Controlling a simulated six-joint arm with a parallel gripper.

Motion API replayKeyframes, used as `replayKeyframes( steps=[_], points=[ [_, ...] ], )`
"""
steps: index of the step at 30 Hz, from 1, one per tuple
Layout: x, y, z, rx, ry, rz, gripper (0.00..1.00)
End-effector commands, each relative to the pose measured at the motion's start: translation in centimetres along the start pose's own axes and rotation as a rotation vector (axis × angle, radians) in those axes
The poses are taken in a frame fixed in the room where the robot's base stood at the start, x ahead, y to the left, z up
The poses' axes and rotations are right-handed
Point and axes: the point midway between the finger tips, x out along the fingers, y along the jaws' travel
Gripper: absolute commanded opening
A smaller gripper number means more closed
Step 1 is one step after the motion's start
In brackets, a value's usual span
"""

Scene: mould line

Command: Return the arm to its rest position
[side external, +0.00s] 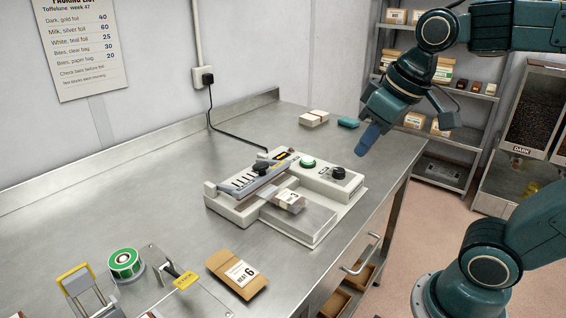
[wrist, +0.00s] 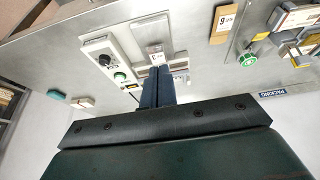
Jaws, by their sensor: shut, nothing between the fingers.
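My gripper (side external: 368,139) is shut and empty in the side external view. It is in the air by the right edge of the steel bench (side external: 130,190), up and to the right of the sealing machine (side external: 330,205). Its blue fingers also show together in the wrist view (wrist: 158,84). The machine has a green button (side external: 307,162) and a black knob (side external: 338,172). A small clear bag with a label (side external: 290,201) lies on it, apart from my gripper. In the wrist view the fingers hide part of the machine.
A brown paper packet (side external: 237,273) marked 6 lies at the bench front. A green label roll (side external: 126,264) stands to its left. Small boxes (side external: 313,118) and a teal block (side external: 348,122) sit at the back. Shelves (side external: 455,135) and a dark bin (side external: 533,115) stand behind.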

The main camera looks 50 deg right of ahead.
Motion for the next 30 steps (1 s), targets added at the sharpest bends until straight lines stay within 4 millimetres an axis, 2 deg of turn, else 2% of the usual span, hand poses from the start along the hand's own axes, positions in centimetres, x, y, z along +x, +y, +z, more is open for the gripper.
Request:
replayKeyframes(
  steps=[1,6,11,16,30],
  points=[
    [0.0,-0.1,1.2,0.0,0.017,-0.001,0.0],
    [0.4,-0.2,4.2,0.001,0.06,-0.003,0.0],
    [0.9,-0.3,6.0,0.001,0.084,-0.004,0.0],
    [1.1,-0.3,6.5,0.002,0.092,-0.004,0.0],
    [1.1,-0.3,6.5,0.001,0.092,-0.004,0.0]
  ],
)
